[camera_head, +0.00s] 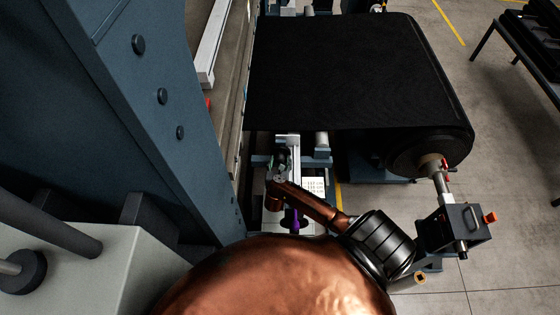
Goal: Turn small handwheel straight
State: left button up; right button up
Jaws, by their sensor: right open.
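My right arm comes up from the lower right and reaches to the left over the frame of the press. My right gripper (281,163) is small and partly hidden at the end of this arm, just above a pale rail. It is open, and I see nothing held in it. A small purple star-shaped part (293,220) shows just below the arm; it may be the small handwheel, but I cannot tell for sure. The arm passes close above it and hides part of the area. I cannot tell whether the gripper touches anything. My left gripper is out of view.
A wide black belt (340,70) runs over a roller at the upper middle. A blue steel frame (150,90) fills the left. A dark box with an orange knob (490,217) stands at the right. A dark table (535,45) stands upper right; the floor between is clear.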

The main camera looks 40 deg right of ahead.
jog(key=shift+c, duration=0.4)
jog(key=c, duration=1.1)
jog(key=shift+a, duration=0.15)
jog(key=n+g+h, duration=0.1)
jog(key=n, duration=0.2)
jog(key=shift+h, duration=0.4)
jog(key=o, duration=1.2)
